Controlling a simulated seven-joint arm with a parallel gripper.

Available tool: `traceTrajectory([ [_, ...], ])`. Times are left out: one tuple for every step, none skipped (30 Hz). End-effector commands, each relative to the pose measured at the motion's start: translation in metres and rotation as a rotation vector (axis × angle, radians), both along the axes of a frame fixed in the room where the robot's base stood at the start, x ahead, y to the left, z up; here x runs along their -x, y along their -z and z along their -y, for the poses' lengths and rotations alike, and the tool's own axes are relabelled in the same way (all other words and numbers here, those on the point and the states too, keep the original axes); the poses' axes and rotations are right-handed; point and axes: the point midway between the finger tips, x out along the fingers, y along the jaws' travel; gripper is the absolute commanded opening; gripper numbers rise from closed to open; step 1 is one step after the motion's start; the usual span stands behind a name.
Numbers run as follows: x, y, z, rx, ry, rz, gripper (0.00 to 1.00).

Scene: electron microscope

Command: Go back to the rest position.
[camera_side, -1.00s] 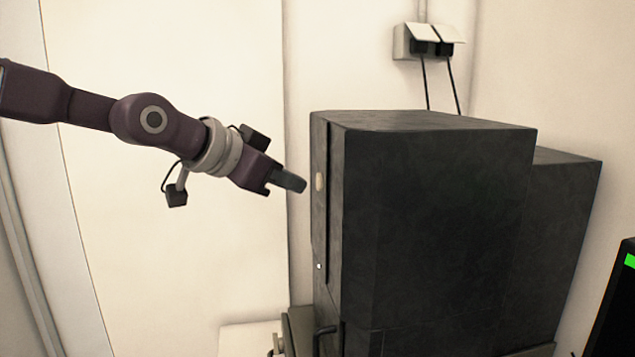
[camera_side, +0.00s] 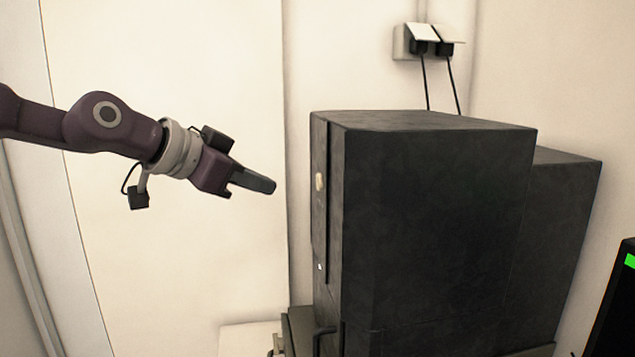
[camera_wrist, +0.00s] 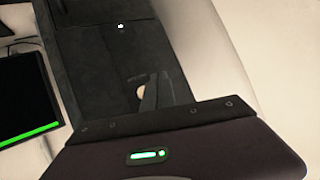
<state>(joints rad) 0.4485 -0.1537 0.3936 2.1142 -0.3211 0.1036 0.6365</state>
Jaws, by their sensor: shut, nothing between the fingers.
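My gripper (camera_side: 270,186) is shut and empty in the side view. It hangs in free air left of the tall dark microscope cabinet (camera_side: 430,230), with a clear gap to its front face. In the wrist view my gripper's fingers (camera_wrist: 155,92) point at the dark cabinet front (camera_wrist: 90,65). A round pale knob (camera_wrist: 140,91) shows just left of the fingers there. The same knob (camera_side: 320,182) sits on the cabinet's narrow front face in the side view, to the right of my fingertips.
A wall socket (camera_side: 428,42) with two cables is above the cabinet. A monitor (camera_side: 615,300) stands at the right edge; a screen with a green bar (camera_wrist: 28,100) is at the wrist view's left. The space left of the cabinet, before the pale wall, is free.

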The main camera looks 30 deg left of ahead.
Motion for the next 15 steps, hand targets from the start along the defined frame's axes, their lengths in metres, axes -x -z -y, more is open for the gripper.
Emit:
traceTrajectory([
  [0.000,0.000,0.000,0.000,0.000,0.000,0.00],
  [0.000,0.000,0.000,0.000,0.000,0.000,0.00],
  [0.000,0.000,0.000,0.000,0.000,0.000,0.00],
  [0.000,0.000,0.000,0.000,0.000,0.000,0.00],
  [0.000,0.000,0.000,0.000,0.000,0.000,0.00],
  [0.000,0.000,0.000,0.000,0.000,0.000,0.00],
  [0.000,0.000,0.000,0.000,0.000,0.000,0.00],
  [0.000,0.000,0.000,0.000,0.000,0.000,0.00],
  [0.001,0.000,0.000,0.002,0.000,-0.001,0.00],
  [0.004,0.001,0.000,0.008,0.000,-0.008,0.00],
  [0.012,0.003,-0.001,0.023,0.001,-0.024,0.00],
  [0.029,0.008,-0.001,0.049,0.002,-0.060,0.00],
  [0.047,0.013,-0.001,0.075,-0.001,-0.098,0.00],
  [0.069,0.021,-0.001,0.100,-0.003,-0.145,0.00],
  [0.101,0.034,-0.001,0.129,-0.016,-0.213,0.00],
])
